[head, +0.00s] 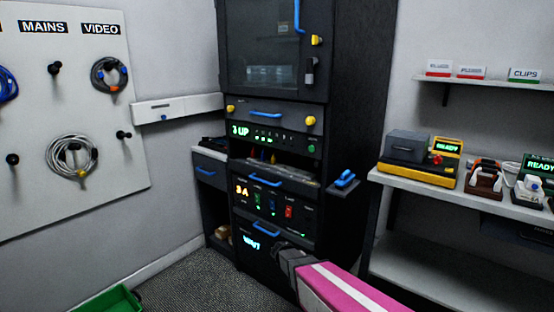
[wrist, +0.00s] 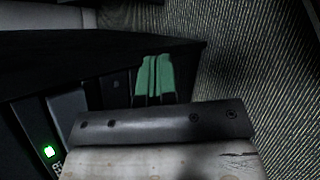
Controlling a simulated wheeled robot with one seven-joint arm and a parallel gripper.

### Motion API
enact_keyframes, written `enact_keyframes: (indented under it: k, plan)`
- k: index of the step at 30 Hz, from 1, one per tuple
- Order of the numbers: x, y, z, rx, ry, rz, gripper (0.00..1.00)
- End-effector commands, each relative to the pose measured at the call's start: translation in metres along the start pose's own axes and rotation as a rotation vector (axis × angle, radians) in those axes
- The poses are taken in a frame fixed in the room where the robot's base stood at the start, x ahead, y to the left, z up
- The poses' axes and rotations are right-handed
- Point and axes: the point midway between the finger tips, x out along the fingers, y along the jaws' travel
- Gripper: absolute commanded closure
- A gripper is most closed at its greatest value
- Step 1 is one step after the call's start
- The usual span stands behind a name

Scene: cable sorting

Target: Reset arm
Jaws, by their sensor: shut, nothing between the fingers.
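My arm, pink with a white stripe, reaches in from the bottom of the head view. Its dark end with my gripper (head: 290,262) is low in front of the black equipment rack (head: 272,145). In the wrist view my gripper (wrist: 153,79) shows as two green finger pads pressed together, with nothing held. Beyond them are the rack's dark side and patterned floor. A green indicator light (wrist: 49,151) glows at the lower left.
A green bin (head: 112,300) sits on the floor at bottom left. A white shelf (head: 470,197) with several devices stands at right. A pegboard (head: 60,110) with coiled cables hangs at left. Carpet (head: 215,285) is open left of the arm.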

Motion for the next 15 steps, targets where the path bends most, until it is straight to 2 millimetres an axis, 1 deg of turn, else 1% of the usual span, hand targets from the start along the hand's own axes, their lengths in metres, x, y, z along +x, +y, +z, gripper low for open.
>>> enact_keyframes:
  k: [1,4,6,9,10,12,15]
  plan:
    - [-0.005,-0.004,0.037,0.108,0.03,-0.084,1.0]
    - [-0.013,-0.012,0.08,0.32,0.088,-0.254,1.0]
    - [-0.023,-0.017,0.107,0.466,0.125,-0.371,1.0]
    - [-0.038,-0.024,0.138,0.655,0.171,-0.525,1.0]
    - [-0.043,-0.026,0.146,0.703,0.182,-0.566,1.0]
    - [-0.053,-0.029,0.16,0.801,0.206,-0.648,1.0]
    - [-0.063,-0.031,0.172,0.896,0.227,-0.733,1.0]
